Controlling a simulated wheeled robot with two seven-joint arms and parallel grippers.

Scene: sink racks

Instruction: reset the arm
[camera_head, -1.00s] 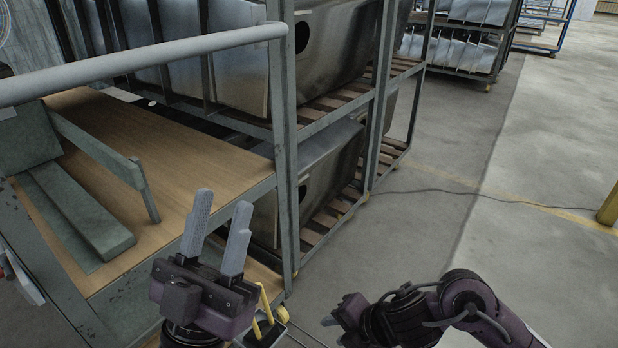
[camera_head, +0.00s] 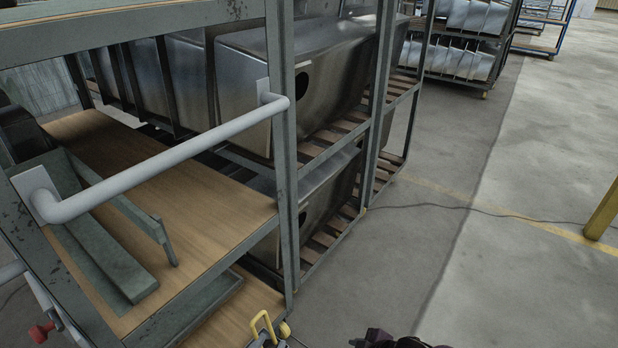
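My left gripper does not show in the head view. A small dark part of my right gripper or wrist (camera_head: 385,340) shows at the bottom edge, right of the middle. Its fingers are hidden below the picture, so I cannot see whether it is open or shut. No held thing is visible.
A grey metal rack with a white tubular handle (camera_head: 165,163) and wooden shelf (camera_head: 190,205) fills the left. Steel sinks (camera_head: 300,75) stand on slatted racks behind. A yellow caster pedal (camera_head: 262,325) is low. A yellow post (camera_head: 603,212) stands right. The concrete floor (camera_head: 500,280) is open.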

